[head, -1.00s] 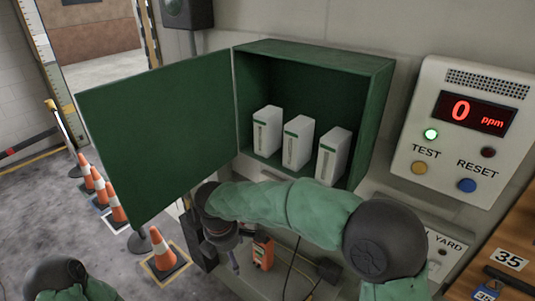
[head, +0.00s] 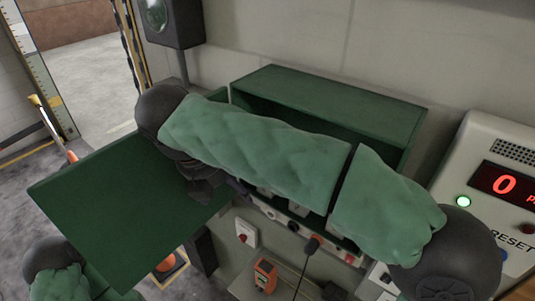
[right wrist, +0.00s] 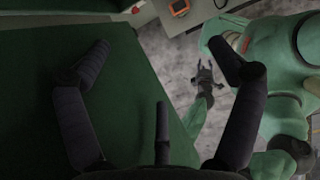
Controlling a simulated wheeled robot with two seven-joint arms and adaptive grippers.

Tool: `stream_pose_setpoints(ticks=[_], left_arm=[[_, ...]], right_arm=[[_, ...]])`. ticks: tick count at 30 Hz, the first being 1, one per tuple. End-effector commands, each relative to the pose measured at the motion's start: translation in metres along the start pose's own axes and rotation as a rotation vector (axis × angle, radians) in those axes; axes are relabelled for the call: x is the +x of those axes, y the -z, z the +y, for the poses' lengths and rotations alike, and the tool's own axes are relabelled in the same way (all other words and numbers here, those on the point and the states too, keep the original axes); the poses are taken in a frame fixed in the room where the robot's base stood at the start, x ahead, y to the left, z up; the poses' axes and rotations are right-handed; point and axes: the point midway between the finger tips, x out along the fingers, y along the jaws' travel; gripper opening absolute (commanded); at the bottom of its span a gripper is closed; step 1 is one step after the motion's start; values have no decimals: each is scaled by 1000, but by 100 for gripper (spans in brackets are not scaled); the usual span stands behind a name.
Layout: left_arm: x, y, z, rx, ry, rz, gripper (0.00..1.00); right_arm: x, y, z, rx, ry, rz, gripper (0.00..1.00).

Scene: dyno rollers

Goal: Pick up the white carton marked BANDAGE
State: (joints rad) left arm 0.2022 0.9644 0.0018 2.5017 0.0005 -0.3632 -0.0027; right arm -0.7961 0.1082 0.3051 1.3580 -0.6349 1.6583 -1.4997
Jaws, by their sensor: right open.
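The green cabinet (head: 330,95) stands against the wall with its door (head: 120,220) swung open to the left. My right arm crosses in front of the cabinet's opening and hides nearly all of the white cartons. Only small pale parts show beneath the sleeve, and no BANDAGE marking can be read. My right gripper (head: 205,190) is at the door's inner side, left of the opening. In the right wrist view its fingers (right wrist: 160,65) are spread and hold nothing. The green door panel fills the left there; contact cannot be told. My left gripper (right wrist: 206,75) shows small and dark lower down.
A white gas panel (head: 480,165) with a red 0 display is at the right. An orange handheld device (head: 265,273) lies on a ledge below the cabinet. A signal lamp box (head: 172,22) hangs above left. Traffic cones stand on the floor at left, partly hidden by the door.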

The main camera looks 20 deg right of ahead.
Motion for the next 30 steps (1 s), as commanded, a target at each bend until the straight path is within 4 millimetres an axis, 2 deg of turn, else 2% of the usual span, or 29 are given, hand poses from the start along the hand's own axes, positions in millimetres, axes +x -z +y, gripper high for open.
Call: stream_pose_setpoints(ticks=[5, 18, 29, 30], left_arm=[[-5, -2, 1, -1, 0, -4, 40], [-21, -2, 8, 0, 0, -1, 40], [-27, -2, 10, 0, 0, -2, 40], [-28, -2, 10, 0, 0, -2, 40]], right_arm=[[4, -16, -1, 3, 1, 1, 92], [34, -88, -1, 4, 2, 1, 92], [45, -114, -1, 2, 1, 0, 92], [52, -112, -1, 0, 3, 1, 92]])
